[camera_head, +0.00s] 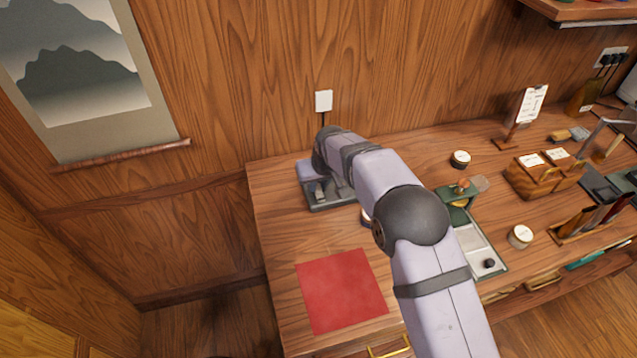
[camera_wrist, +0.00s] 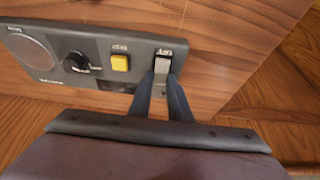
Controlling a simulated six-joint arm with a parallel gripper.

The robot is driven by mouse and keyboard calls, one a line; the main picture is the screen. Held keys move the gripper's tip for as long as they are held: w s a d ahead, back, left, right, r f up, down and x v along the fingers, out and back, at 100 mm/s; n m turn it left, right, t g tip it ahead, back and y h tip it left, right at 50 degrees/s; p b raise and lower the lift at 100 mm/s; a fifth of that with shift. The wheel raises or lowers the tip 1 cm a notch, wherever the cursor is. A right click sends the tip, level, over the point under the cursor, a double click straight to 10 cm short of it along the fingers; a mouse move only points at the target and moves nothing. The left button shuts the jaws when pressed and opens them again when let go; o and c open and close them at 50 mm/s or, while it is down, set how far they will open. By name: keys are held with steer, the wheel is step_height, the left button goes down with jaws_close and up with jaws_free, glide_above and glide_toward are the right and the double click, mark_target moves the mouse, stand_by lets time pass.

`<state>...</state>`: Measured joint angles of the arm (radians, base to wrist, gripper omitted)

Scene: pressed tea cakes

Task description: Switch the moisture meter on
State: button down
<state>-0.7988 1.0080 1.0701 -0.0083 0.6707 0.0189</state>
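The moisture meter (camera_wrist: 95,62) is a dark grey box on the wooden table. In the wrist view its face shows a round dial (camera_wrist: 30,50), a black knob (camera_wrist: 78,61), a yellow button (camera_wrist: 120,62) and a light grey rocker switch (camera_wrist: 162,66) with a small label. My gripper (camera_wrist: 161,77) is at the rocker, its two dark fingers a little apart with a narrow gap between them. Whether the fingertips touch the rocker I cannot tell. In the head view the meter (camera_head: 334,207) shows partly under my arm, at the table's back left.
A red mat (camera_head: 342,290) lies at the front left of the table. A white wall plate (camera_head: 323,100) with a cord is behind the meter. A small press (camera_head: 458,196), round tins (camera_head: 520,236) and a wooden caddy (camera_head: 545,177) stand to the right.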

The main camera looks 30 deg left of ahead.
mark_target(320, 196)
steer(key=shift+w+a+r+g+h+p, duration=0.15)
steer(key=shift+g+h+p, duration=0.25)
steer(key=shift+p, duration=0.3)
steer(key=c, duration=1.6)
jaws_free()
steer(key=shift+c, duration=0.2)
steer(key=b+v, duration=0.3)
steer(key=v, duration=0.4)
steer(key=shift+r, duration=0.1)
